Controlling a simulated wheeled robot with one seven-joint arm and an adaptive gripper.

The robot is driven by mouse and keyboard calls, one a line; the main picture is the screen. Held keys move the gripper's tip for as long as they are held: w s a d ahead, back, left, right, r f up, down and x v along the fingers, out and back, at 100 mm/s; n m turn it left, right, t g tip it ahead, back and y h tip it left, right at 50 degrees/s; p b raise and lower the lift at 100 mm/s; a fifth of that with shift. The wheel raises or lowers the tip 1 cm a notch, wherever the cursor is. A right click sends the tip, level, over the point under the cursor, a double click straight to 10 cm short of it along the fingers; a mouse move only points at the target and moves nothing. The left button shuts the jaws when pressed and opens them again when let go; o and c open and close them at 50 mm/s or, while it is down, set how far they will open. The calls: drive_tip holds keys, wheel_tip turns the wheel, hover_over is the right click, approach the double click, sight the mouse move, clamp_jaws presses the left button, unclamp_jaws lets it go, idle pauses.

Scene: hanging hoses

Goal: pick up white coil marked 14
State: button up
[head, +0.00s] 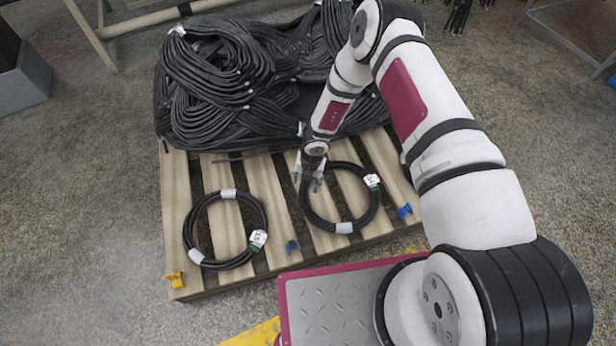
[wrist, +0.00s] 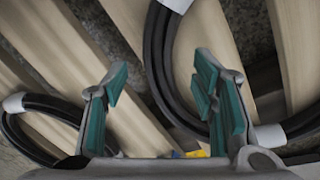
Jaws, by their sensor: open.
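I see no white coil; two black hose coils with white bands lie flat on a wooden pallet (head: 263,186). The right coil (head: 376,206) has a white and green tag (head: 372,181). The left coil (head: 185,230) has a similar tag (head: 258,239). I cannot read the number on either tag. My gripper (head: 308,179) is open and empty, above the left edge of the right coil. In the wrist view my gripper (wrist: 160,72) points down, with one black coil (wrist: 157,62) curving between and behind its fingers. Part of another coil (wrist: 50,103) shows at left.
A big heap of black hoses (head: 215,85) covers the pallet's back. Blue clips (head: 292,246) (head: 405,210) and a yellow clip (head: 174,280) sit near the pallet's front and right edges. A metal frame (head: 90,35) and grey box (head: 25,80) stand left.

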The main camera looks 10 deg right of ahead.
sight(305, 185)
drive_tip(key=shift+w+a+f+b, duration=0.15)
drive_tip(key=shift+f+b, duration=0.4)
drive_tip(key=shift+f, duration=1.15)
drive_tip(key=shift+c, duration=0.6)
clamp_jaws()
drive_tip(key=shift+r, duration=0.1)
